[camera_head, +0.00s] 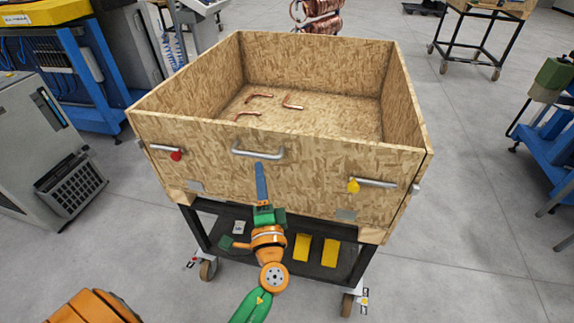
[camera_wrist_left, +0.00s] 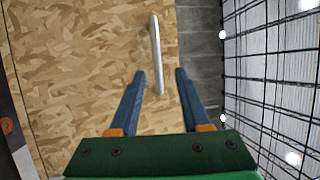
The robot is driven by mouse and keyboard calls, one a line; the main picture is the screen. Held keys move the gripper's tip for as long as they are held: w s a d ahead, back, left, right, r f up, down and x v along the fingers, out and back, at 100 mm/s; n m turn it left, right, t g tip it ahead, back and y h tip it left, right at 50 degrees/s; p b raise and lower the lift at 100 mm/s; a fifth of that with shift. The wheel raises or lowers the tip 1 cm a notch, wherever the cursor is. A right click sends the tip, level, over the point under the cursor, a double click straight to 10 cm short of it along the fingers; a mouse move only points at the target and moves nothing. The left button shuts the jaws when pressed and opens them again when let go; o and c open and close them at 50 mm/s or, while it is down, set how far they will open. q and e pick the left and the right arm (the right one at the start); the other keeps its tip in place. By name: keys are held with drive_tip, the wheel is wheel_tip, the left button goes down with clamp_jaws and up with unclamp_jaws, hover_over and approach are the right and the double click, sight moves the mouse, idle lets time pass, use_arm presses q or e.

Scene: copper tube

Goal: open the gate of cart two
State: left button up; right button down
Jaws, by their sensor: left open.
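The cart (camera_head: 411,108) is an open-topped chipboard box on a black wheeled frame. Its front panel, the gate (camera_head: 315,165), stands upright between the side walls. A silver bar handle (camera_head: 270,154) is at the gate's upper middle; it also shows in the left wrist view (camera_wrist_left: 154,40). My left gripper (camera_head: 260,166) is just in front of the gate, below the handle. In the wrist view its blue fingers (camera_wrist_left: 160,73) are apart, and the handle's lower end appears between them; I cannot tell whether they touch it. My right gripper is not in view.
Metal bolts with a red knob (camera_head: 177,156) and a yellow knob (camera_head: 353,186) sit on the gate's left and right. Several copper tubes (camera_head: 292,103) lie inside. Yellow blocks (camera_head: 302,247) lie on the lower shelf.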

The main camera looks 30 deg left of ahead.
sight(254, 156)
use_arm(q)
drive_tip(key=x, duration=0.2)
drive_tip(key=p+x, duration=0.1)
drive_tip(key=x, duration=0.2)
drive_tip(key=a+p+x, duration=0.1)
drive_tip(key=x, duration=0.1)
drive_tip(key=shift+s+a+f, duration=0.15)
drive_tip(key=shift+s+f, duration=0.05)
drive_tip(key=shift+w, duration=0.2)
clamp_jaws()
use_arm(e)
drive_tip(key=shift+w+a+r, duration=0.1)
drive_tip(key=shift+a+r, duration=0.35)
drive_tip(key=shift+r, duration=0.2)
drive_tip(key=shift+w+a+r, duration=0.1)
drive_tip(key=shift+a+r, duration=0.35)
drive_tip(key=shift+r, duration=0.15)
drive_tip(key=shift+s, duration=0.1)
